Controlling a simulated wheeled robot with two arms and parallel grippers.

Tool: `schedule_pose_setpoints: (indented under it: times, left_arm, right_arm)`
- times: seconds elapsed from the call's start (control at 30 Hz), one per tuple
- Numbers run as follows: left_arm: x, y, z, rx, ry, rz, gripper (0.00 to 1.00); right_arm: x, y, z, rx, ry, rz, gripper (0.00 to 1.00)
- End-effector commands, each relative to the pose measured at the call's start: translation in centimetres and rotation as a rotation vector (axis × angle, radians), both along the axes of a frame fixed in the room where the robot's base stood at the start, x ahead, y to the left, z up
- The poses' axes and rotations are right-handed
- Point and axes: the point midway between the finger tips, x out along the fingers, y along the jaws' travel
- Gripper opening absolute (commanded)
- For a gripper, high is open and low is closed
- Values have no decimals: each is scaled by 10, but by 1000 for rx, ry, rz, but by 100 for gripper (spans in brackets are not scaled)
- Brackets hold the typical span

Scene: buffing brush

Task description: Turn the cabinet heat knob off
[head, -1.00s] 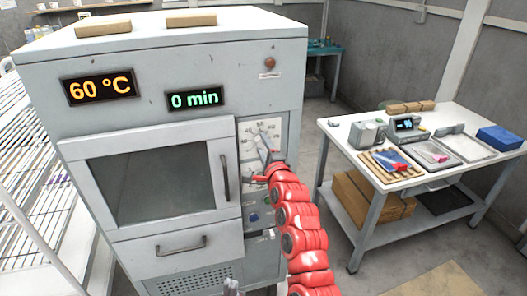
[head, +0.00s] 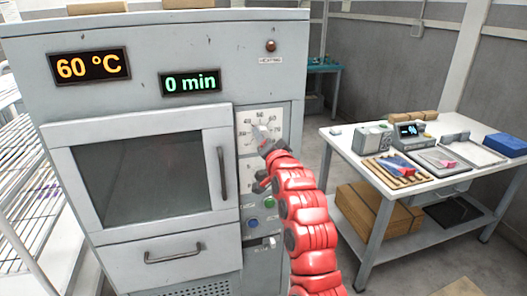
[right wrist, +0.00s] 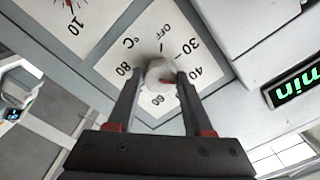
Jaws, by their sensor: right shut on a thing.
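The grey cabinet (head: 160,45) fills the left of the head view, and its orange display (head: 90,66) reads 60 °C. The heat knob (right wrist: 160,73) is pale and round, on a white dial plate (head: 246,119) marked OFF, 30, 40, 60 and 80 in the right wrist view. My right gripper (head: 263,142) is at this dial. In the right wrist view its two dark fingers (right wrist: 158,80) are shut on the knob, one on each side. The knob's pointer is not clear there. My left gripper is not in view.
A second dial (right wrist: 68,10) is partly visible beside the heat dial. Below on the panel are a green button (head: 269,202) and a blue button (head: 252,222). The door handle (head: 222,173) stands out left of my right arm. A white worktable (head: 345,131) with tools is at right.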

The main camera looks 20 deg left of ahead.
Motion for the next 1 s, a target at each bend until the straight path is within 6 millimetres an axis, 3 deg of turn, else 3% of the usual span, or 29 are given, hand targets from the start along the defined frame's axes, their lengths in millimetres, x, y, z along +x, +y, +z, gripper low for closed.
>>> schedule_pose_setpoints:
  times: [0.03,0.1,1.0]
  left_arm:
    - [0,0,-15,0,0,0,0]
    - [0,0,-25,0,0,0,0]
    - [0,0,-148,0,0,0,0]
  right_arm:
    - [0,0,-8,-37,-24,1,0]
    - [0,0,-7,-92,-64,0,0]
    - [2,-2,-9,-803,-538,0,0]
